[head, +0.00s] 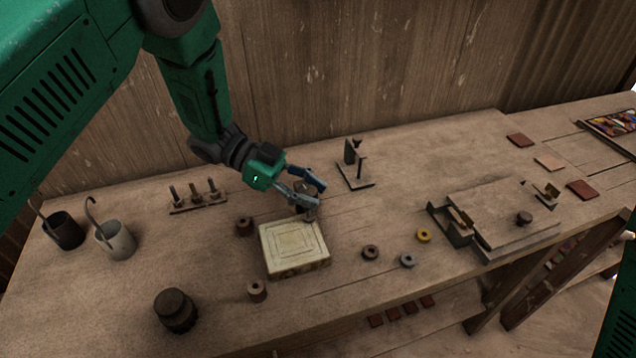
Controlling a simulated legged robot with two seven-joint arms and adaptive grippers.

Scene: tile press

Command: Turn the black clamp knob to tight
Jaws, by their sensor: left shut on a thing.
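My left gripper (311,190) reaches down from the back left to the back right corner of a pale square tile block (294,250). Its fingers are shut on a small dark knob-like piece (309,213) at that corner. The fingers hide much of this piece, so I cannot tell its marks or how far it is turned. Another dark round knob (524,218) stands on the flat wooden board at the right, far from my gripper. My right gripper is out of view.
Dark and brown cylinders (245,226) stand near the block. Loose rings (423,236) lie to its right. A small bracket stand (355,172) is behind, with pegs (197,196) and cups (115,240) at left.

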